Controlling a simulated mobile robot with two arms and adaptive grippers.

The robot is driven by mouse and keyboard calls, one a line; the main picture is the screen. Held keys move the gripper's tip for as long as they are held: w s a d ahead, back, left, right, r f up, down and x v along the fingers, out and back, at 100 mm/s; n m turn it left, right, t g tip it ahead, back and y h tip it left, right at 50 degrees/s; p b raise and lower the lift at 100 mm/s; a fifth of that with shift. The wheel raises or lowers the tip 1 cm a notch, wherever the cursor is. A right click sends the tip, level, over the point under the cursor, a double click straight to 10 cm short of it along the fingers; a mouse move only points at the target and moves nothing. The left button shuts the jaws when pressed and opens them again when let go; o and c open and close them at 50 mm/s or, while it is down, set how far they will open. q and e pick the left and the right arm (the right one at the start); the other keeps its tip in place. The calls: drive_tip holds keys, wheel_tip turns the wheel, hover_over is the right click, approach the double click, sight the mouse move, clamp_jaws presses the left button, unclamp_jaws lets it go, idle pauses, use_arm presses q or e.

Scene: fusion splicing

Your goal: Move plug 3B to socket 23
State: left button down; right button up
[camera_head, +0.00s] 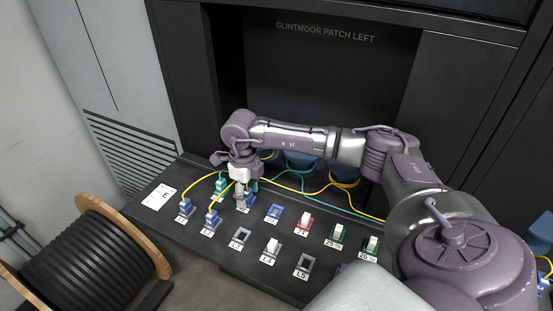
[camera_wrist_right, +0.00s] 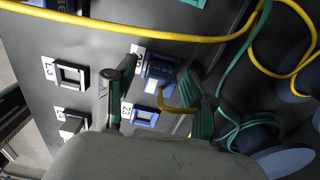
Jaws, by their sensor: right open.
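A blue plug with a white front part and a yellow cable sits in a socket of the row (camera_wrist_right: 160,68); its marking is too small to read, so I cannot tell if it is 3B. Socket 23 (camera_wrist_right: 145,114) is an empty blue-framed opening beside it; in the head view it seems to be the empty blue frame (camera_head: 274,212). My right gripper (camera_wrist_right: 160,102) is open, its two dark, green-padded fingers on either side of the plug and its cable. In the head view the right gripper (camera_head: 242,190) points down over this plug and partly hides it. My left gripper is out of view.
An empty socket L3 (camera_wrist_right: 70,76) and a white plug (camera_head: 272,246) lie in the front row. Other blue plugs with yellow cables (camera_head: 185,207) stand at left. Yellow and teal cables loop behind. A black cable spool (camera_head: 75,265) stands front left.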

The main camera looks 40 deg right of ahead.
sight(247, 191)
idle(0.5)
clamp_jaws()
drive_tip(key=shift+r, duration=0.2)
idle(0.3)
drive_tip(key=shift+r+p, duration=1.7)
drive_tip(key=shift+r, duration=1.15)
